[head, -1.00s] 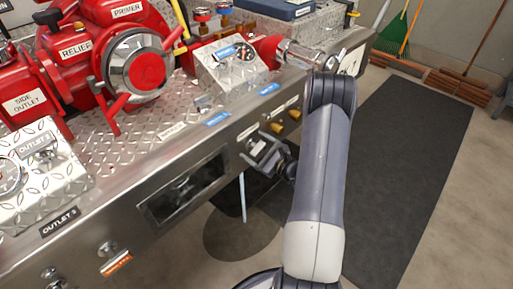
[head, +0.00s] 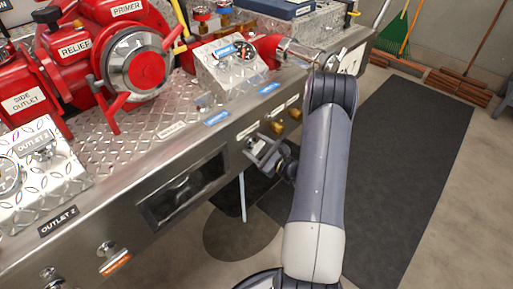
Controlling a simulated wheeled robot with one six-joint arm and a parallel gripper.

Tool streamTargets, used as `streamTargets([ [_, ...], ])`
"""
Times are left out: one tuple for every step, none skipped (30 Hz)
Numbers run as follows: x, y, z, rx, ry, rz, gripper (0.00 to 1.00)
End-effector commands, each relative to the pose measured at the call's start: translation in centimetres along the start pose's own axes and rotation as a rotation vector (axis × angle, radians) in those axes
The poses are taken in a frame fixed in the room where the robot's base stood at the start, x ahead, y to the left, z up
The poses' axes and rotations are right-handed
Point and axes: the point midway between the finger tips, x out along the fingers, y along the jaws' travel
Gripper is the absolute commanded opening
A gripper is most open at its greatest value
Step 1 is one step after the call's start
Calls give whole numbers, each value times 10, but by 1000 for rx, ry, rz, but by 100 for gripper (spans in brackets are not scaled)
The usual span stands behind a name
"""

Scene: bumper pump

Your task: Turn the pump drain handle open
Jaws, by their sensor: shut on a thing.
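My gripper (head: 262,152) is at the front panel of the steel bumper, below a small white label (head: 247,130) too small to read. It is shut on a small handle there, most likely the pump drain handle, which the fingers almost wholly hide. How far the handle is turned cannot be seen.
The red pump (head: 138,68) with its relief and primer labels sits on the diamond-plate deck (head: 145,125). A dark opening (head: 183,187) is in the panel left of my gripper. A thin pale rod (head: 243,198) hangs below it. A dark mat (head: 405,150) covers the floor at right.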

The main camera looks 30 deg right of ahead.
Motion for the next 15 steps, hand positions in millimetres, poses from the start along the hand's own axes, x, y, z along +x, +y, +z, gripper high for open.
streamTargets([
  [0, 1, -2, -16, -1, 0, 35],
  [0, 2, -3, -28, -1, 0, 35],
  [0, 2, -3, -48, -1, 0, 35],
  [0, 2, -4, -65, -2, 0, 35],
  [0, 2, -4, -83, -2, 0, 35],
  [0, 3, -5, -110, -2, 0, 35],
  [0, 3, -5, -133, -2, 0, 35],
  [0, 3, -6, -156, -2, 0, 35],
  [0, 4, -6, -190, -2, 0, 35],
  [0, 4, -6, -216, -2, 0, 35],
  [0, 4, -7, -243, -2, 0, 35],
  [0, 4, -7, -281, -3, 0, 35],
  [0, 5, -7, -309, -2, 0, 35],
  [0, 5, -7, -338, -2, 0, 35],
  [0, 5, -8, -377, -3, 0, 35],
])
